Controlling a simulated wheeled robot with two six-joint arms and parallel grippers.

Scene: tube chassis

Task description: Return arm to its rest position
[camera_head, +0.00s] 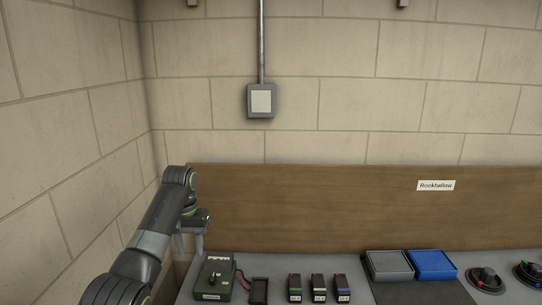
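My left arm comes in from the lower left, bent at a dark elbow joint near the wooden back panel (310,210). My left gripper (190,243) hangs down at the left edge of the bench, with its two grey fingers apart and nothing visible between them. It is just left of and above the green box (214,279), and a gap seems to show between them. My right arm and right gripper are not in view.
The grey bench holds a small black tray (260,291), several small dark modules (318,288), a grey box (388,265), a blue box (433,265) and round dark dials (487,280). A stone wall stands close on the left.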

